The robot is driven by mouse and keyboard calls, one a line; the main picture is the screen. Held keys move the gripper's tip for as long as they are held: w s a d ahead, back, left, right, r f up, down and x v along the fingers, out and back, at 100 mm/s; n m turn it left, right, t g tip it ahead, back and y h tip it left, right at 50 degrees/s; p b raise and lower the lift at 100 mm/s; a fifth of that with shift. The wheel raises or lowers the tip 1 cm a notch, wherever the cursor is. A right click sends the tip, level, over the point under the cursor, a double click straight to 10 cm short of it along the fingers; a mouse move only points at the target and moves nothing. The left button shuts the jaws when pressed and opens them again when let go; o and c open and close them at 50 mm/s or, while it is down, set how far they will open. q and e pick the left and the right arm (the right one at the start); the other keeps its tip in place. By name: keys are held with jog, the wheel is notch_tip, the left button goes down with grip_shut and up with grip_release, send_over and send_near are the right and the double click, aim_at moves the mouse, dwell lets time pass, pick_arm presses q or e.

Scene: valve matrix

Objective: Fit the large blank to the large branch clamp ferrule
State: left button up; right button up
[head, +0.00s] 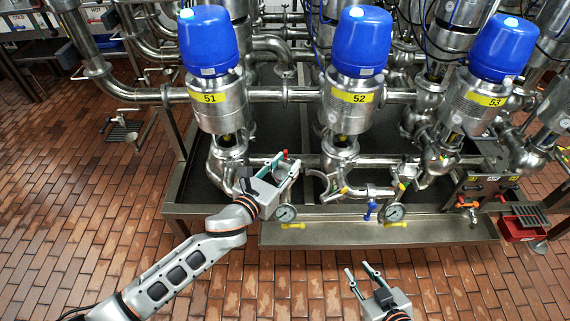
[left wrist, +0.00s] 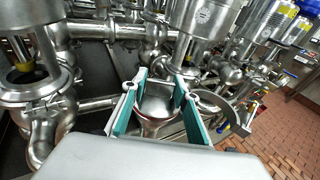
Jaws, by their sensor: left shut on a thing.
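My left gripper (head: 284,166) is at the lower pipework, between the valves marked 51 and 52. In the left wrist view, its teal-padded fingers (left wrist: 160,82) close on a round, shiny metal piece (left wrist: 156,106), which appears to be the large blank. The gripper hides most of this piece in the head view. An open, curved metal clamp (left wrist: 238,112) hangs just right of the fingers; it also shows in the head view (head: 324,182). I cannot clearly make out the large branch ferrule. My right gripper (head: 359,270) is open and empty over the floor at the bottom.
Blue-capped valves 51 (head: 210,98), 52 (head: 356,98) and 53 (head: 484,99) stand behind. A steel drip tray (head: 380,233) runs along the front.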

pick_arm(q)
jog(key=o, duration=1.3)
jog(key=v, duration=1.2)
jog(key=shift+f, duration=0.1)
